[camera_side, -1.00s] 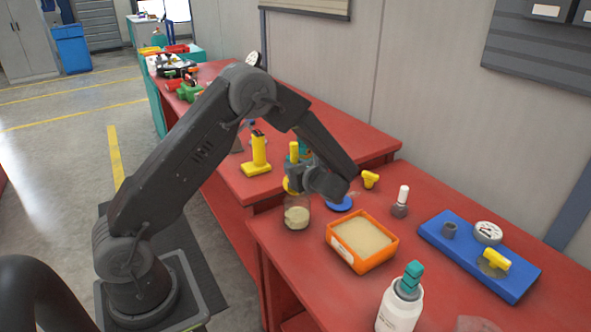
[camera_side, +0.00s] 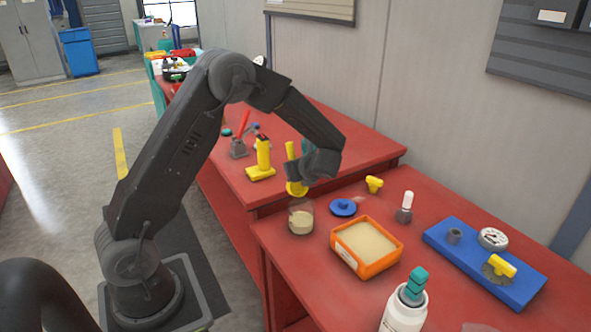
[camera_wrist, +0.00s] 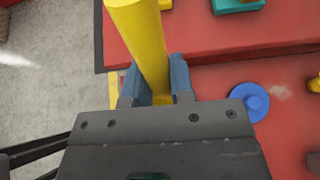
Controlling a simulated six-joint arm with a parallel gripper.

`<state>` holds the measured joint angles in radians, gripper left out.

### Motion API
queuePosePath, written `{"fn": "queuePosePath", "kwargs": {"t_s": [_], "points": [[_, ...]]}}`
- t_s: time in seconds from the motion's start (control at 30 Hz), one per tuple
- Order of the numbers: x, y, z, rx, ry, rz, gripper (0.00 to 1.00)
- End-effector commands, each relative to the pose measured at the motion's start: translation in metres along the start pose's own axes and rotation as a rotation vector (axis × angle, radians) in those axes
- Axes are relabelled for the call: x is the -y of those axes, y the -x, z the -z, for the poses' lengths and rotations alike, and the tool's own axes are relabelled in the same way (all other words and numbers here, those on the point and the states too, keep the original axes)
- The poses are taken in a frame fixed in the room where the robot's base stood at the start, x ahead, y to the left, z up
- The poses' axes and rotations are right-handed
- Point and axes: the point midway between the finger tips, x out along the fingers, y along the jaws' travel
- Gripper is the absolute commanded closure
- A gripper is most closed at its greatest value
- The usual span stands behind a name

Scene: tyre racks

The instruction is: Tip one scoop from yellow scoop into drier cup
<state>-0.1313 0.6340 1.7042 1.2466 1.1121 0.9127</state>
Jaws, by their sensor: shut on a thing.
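My gripper (camera_side: 298,171) is shut on the yellow scoop (camera_side: 297,188), whose handle stands up between the jaws. In the wrist view the handle (camera_wrist: 140,45) passes between the fingers of my gripper (camera_wrist: 160,88). The scoop's bowl hangs just above the clear drier cup (camera_side: 301,218), apart from its rim. The cup stands near the left edge of the front table and holds beige grains at its bottom. I cannot see whether the bowl holds any grains.
An orange bin (camera_side: 367,270) of beige grains stands right of the cup. A blue lid (camera_side: 343,208) lies behind the bin. A yellow stand (camera_side: 262,172) is on the far table. A white bottle (camera_side: 403,312) and blue tray (camera_side: 470,282) are at the right.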

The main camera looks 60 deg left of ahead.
Motion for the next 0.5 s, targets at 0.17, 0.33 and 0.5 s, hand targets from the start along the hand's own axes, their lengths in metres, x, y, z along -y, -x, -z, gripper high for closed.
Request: {"fn": "queuePosePath", "kwargs": {"t_s": [0.17, 0.33, 0.5], "points": [[-0.0008, -0.0098, -0.0046, -0.135, 0.005, -0.003, 1.00], [0.0000, -0.0088, -0.0030, -0.140, -0.002, 0.001, 1.00], [-0.0009, -0.0127, -0.0045, -0.179, 0.004, -0.004, 1.00]]}}
